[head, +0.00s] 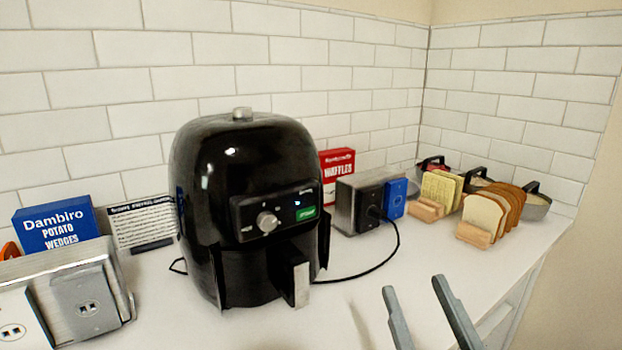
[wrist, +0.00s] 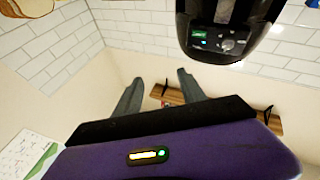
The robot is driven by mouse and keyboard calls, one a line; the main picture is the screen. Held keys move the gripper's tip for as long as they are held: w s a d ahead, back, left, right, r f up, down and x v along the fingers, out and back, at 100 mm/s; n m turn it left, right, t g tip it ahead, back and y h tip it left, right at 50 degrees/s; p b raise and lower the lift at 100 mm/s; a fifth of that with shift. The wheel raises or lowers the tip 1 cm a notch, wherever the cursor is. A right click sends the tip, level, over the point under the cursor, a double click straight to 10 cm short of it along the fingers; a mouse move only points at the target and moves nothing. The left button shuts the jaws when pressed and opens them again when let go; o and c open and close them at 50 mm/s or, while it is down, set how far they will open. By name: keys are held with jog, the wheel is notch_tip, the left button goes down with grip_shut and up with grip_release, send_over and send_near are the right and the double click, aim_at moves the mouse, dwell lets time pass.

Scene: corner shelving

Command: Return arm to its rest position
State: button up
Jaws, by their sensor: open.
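My gripper (head: 413,284) shows at the lower right of the head view as two grey fingers spread apart, with nothing between them. It is in front of the counter's right part, to the right of the black air fryer (head: 245,180). In the wrist view my gripper (wrist: 159,78) is also open and empty. The air fryer (wrist: 222,30) hangs upside down at the top of that view, apart from the fingers. Most of my arm is out of the head view.
The white counter (head: 350,290) is bare in front. A metal outlet box (head: 70,295) and potato wedges box (head: 58,222) stand left. A second outlet box (head: 360,200), a waffles box (head: 337,165) and bread slices (head: 490,215) stand right. A cord (head: 385,262) crosses the counter.

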jog(key=s+d+f+m+g+h+p, duration=0.1)
jog(key=s+f, duration=0.4)
jog(key=s, duration=0.5)
jog(key=s+d+f+m+g+h+p, duration=0.1)
jog(key=s+d+f+g+p, duration=0.2)
jog(key=s, duration=0.7)
jog(key=s+d+f+m+g+h+p, duration=0.1)
jog(key=s+d+f+g+h+p, duration=0.1)
jog(key=s+f, duration=0.6)
jog(key=shift+s+d+m+g+p, duration=0.3)
jog(key=shift+s+d+g+p, duration=0.35)
jog(key=shift+s+p, duration=0.45)
jog(key=shift+w, duration=0.1)
